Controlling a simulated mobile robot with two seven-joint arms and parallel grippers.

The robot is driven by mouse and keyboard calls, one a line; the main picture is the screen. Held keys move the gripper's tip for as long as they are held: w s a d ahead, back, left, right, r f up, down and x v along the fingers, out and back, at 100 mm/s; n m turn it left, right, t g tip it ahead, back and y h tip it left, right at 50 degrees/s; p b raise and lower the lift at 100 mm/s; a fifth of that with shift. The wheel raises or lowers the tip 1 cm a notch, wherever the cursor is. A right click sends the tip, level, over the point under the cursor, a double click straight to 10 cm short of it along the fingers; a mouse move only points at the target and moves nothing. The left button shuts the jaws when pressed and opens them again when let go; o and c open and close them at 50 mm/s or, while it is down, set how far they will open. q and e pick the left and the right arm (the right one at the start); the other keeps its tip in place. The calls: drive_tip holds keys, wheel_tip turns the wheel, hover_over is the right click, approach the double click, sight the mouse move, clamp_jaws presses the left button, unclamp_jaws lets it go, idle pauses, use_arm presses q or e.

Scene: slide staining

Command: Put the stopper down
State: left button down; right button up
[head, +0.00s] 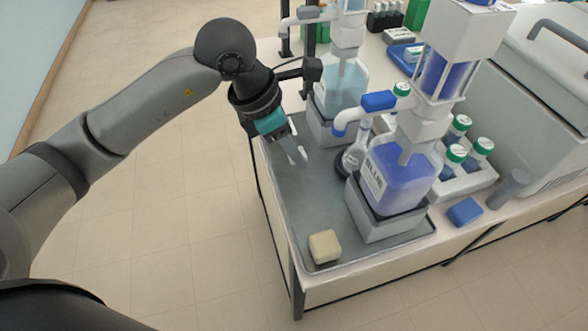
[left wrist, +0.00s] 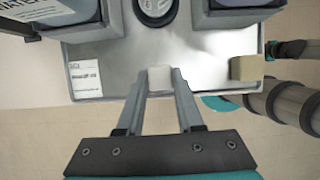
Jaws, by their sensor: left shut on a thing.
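My left gripper (head: 297,153) is shut and points down over the grey metal tray (head: 305,205), left of the flask (head: 351,161). In the left wrist view a small whitish block, which I take for the stopper (left wrist: 160,78), sits between the fingertips of my left gripper (left wrist: 160,84). The stopper is hard to make out in the head view. Whether it touches the tray cannot be told. My right gripper is not visible in the head view.
A beige block (head: 325,247) stands at the tray's near corner. The blue-filled bottle (head: 392,180) and the pale-blue bottle (head: 342,85) stand on grey bases beside the flask. Green-capped bottles (head: 455,155) sit in a rack to the right.

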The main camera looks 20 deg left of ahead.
use_arm(q)
drive_tip(key=shift+f+b, duration=0.45)
drive_tip(key=shift+f, duration=2.4)
drive_tip(key=shift+f, duration=0.1)
drive_tip(key=c, duration=0.5)
unclamp_jaws()
drive_tip(key=shift+c, duration=0.2)
drive_tip(key=shift+r, duration=0.25)
drive_tip(key=p+v, duration=0.2)
drive_tip(key=v, duration=0.9)
drive_tip(key=shift+s+a+r, duration=0.2)
drive_tip(key=shift+r, duration=0.15)
